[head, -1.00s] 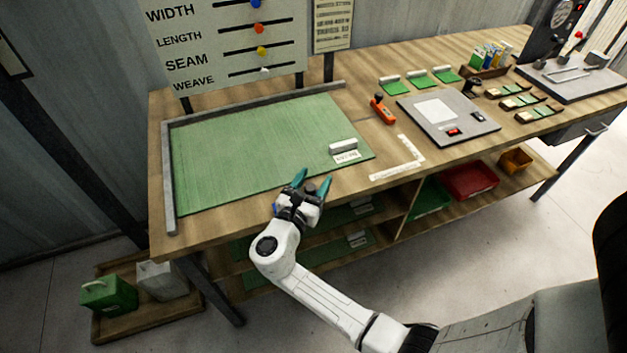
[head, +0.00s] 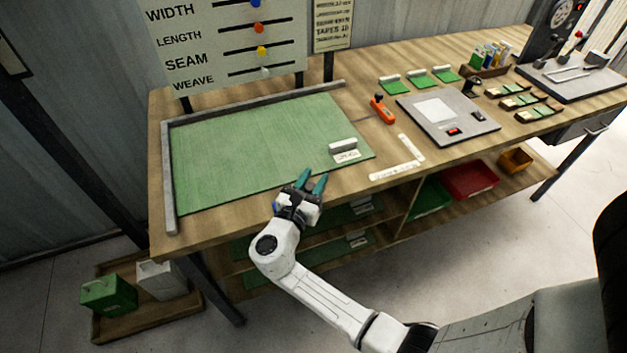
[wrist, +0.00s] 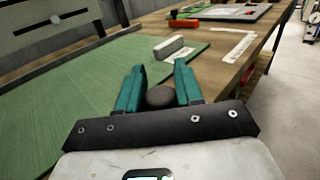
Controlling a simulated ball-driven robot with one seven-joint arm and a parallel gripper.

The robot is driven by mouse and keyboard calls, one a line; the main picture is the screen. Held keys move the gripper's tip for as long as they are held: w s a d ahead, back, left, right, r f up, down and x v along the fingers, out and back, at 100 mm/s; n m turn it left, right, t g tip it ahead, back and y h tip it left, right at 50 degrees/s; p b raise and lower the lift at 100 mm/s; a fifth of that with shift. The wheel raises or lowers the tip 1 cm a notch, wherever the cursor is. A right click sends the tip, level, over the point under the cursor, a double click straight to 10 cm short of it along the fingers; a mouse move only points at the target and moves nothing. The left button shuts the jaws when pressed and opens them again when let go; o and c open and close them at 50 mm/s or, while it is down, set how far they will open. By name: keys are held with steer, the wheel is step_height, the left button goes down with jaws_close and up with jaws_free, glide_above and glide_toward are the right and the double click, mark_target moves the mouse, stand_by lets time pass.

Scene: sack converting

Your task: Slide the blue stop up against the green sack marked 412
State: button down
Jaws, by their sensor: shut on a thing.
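A flat green sack (head: 250,150) lies on the workbench, with a pale grey block (head: 343,145) and a white label at its right front corner. The label's marking is too small to read. My gripper (head: 313,180) is at the bench's front edge, in front of the sack. In the wrist view, its teal fingers (wrist: 160,82) are shut on a dark round knob (wrist: 160,97). A small blue patch (head: 275,208) shows left of my gripper; I cannot tell whether it is the blue stop, which is otherwise hidden.
A grey rail (head: 168,185) borders the sack's left and back sides. A white L-shaped strip (head: 400,168), an orange tool (head: 382,111) and a grey panel (head: 447,120) lie to the right. A slider board (head: 235,45) stands behind. Bare wood lies right of the sack.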

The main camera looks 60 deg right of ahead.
steer(key=shift+w+d, duration=0.6)
steer(key=shift+w, duration=0.2)
steer(key=c, duration=0.8)
jaws_free()
steer(key=shift+a, duration=0.1)
steer(key=s+a+b, duration=0.1)
steer(key=s+a, duration=0.1)
steer(key=a, duration=0.8)
steer(key=shift+a+b, duration=0.25)
steer(key=shift+b, duration=0.15)
